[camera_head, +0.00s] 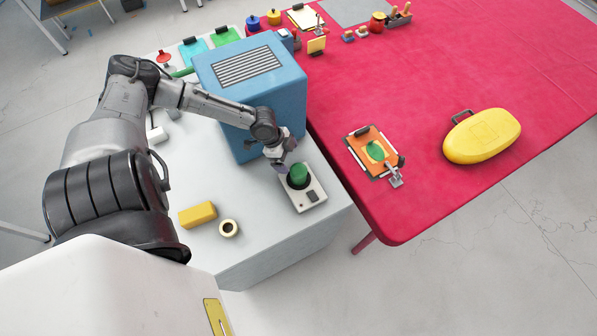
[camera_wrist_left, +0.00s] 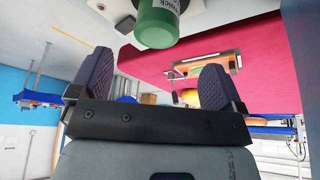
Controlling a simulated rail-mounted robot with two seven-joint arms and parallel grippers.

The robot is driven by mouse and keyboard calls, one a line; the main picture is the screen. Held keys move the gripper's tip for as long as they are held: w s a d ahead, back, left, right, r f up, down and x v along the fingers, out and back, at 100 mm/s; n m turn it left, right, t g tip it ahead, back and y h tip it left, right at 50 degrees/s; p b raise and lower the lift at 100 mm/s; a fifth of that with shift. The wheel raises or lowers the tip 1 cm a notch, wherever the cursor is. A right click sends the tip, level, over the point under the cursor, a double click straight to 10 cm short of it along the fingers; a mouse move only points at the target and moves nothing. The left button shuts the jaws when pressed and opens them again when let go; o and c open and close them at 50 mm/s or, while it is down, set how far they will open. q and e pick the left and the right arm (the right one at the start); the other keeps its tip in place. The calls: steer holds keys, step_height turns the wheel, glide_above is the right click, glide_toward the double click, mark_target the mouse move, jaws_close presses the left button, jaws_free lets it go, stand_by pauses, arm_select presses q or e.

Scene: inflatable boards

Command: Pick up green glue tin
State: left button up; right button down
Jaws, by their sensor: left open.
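The green glue tin (camera_head: 298,177) stands on a small pale device with a dark button, like a scale (camera_head: 312,196), on the grey-white table. My left gripper (camera_head: 283,162) is just up and left of the tin in the head view. The tin lies beyond the fingertips, roughly in line with the gap. My right gripper is not in view.
A large blue box (camera_head: 258,120) stands close behind my left gripper. A yellow block (camera_head: 197,214) and a tape roll (camera_head: 229,228) lie nearer on the table.

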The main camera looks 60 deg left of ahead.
mark_target(299, 173)
arm_select(q)
steer(key=shift+x, duration=5.45)
steer(key=shift+s+d, duration=0.15)
steer(key=shift+c, duration=0.2)
steer(key=c, duration=1.2)
